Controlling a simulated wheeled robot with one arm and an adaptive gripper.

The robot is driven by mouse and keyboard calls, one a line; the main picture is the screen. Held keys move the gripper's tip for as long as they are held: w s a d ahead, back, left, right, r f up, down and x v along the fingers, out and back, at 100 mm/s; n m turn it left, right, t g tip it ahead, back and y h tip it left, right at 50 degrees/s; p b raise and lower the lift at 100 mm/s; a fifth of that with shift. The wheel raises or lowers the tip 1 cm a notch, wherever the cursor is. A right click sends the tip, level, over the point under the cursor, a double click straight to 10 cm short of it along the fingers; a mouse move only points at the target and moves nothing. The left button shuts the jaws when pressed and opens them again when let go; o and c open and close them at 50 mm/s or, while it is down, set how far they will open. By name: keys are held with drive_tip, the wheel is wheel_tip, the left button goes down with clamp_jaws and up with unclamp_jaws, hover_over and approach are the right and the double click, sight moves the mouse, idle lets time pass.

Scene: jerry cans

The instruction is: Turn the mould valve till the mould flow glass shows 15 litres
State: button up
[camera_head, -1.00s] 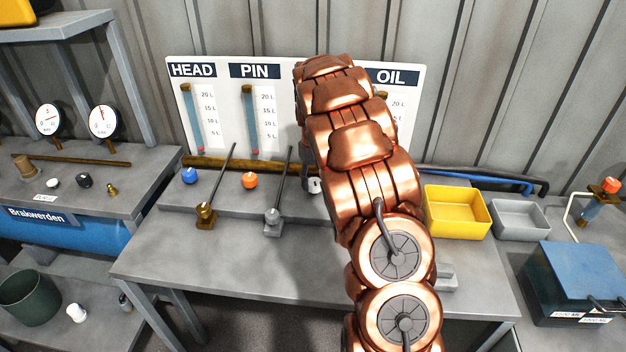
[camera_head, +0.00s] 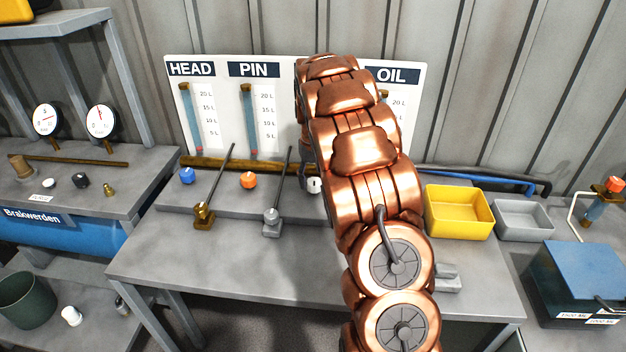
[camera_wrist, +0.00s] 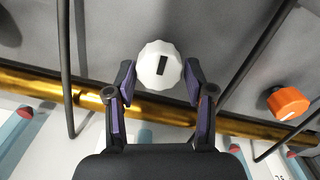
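A white faceted knob (camera_wrist: 161,64) with a black mark sits between the fingers of my gripper (camera_wrist: 160,82) in the wrist view. The fingers stand apart on either side of it; a small gap shows at the left finger, and I cannot tell whether the right one touches. The knob also shows in the head view (camera_head: 314,186), beside my arm. My arm hides the panel part between the PIN and OIL (camera_head: 391,76) signs, so no mould label or mould flow glass can be read. My gripper is mostly hidden in the head view.
An orange knob (camera_head: 249,180) and a blue knob (camera_head: 187,176) sit to the left, below the PIN glass (camera_head: 250,122) and HEAD glass (camera_head: 193,122). Thin upright levers (camera_head: 282,180) (camera_head: 219,180) stand close by. A yellow bin (camera_head: 458,213) is at right.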

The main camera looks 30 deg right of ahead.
sight(313, 181)
drive_tip(key=shift+o, duration=0.9)
wheel_tip(313, 181, up, 12)
drive_tip(key=shift+s+a, duration=0.1)
idle(0.5)
